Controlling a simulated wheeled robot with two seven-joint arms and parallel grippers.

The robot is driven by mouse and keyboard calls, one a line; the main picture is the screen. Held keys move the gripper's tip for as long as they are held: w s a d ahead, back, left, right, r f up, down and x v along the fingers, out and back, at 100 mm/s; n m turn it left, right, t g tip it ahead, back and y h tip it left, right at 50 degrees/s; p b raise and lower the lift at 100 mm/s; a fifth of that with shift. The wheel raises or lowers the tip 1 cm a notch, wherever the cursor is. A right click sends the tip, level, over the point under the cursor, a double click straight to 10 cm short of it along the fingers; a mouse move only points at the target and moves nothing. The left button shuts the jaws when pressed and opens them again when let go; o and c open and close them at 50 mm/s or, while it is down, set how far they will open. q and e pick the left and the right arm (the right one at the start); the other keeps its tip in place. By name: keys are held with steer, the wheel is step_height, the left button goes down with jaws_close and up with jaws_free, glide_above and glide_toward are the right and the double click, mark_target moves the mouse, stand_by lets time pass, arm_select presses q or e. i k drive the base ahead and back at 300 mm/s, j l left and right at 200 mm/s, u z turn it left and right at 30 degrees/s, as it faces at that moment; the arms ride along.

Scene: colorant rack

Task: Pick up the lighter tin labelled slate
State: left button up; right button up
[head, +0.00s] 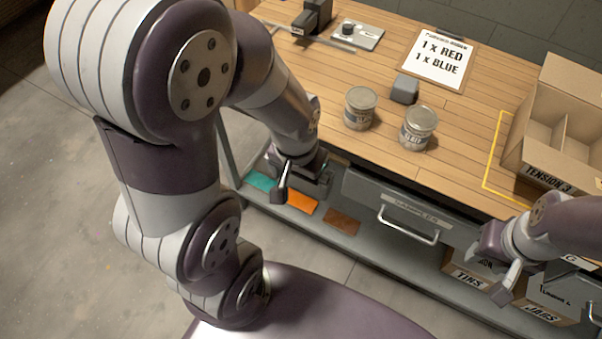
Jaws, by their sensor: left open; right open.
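Two small grey tins with labels stand upright, a short gap apart, on the wooden tabletop. The left tin (360,109) is nearer my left arm; the right tin (418,129) is slightly closer to the front edge. The label lettering is too small to read surely, and I cannot tell which tin is lighter. My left gripper (303,189) is open and empty, in front of the table edge, below and left of the tins. My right gripper (494,275) is open and empty, in front of the table at the lower right.
A grey block (405,89) stands just behind the tins. A sign (439,60) reading 1 x RED, 1 x BLUE lies behind it. An open divided carton (548,165) stands at the right. A drawer (400,208) with a handle sits under the front edge.

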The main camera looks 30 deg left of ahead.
mark_target(361, 100)
steer(key=i+j+z, duration=0.1)
steer(key=j+z, duration=0.25)
steer(key=i+j+z, duration=0.1)
steer(key=j+z, duration=0.15)
steer(key=z, duration=0.15)
steer(key=j+z, duration=0.35)
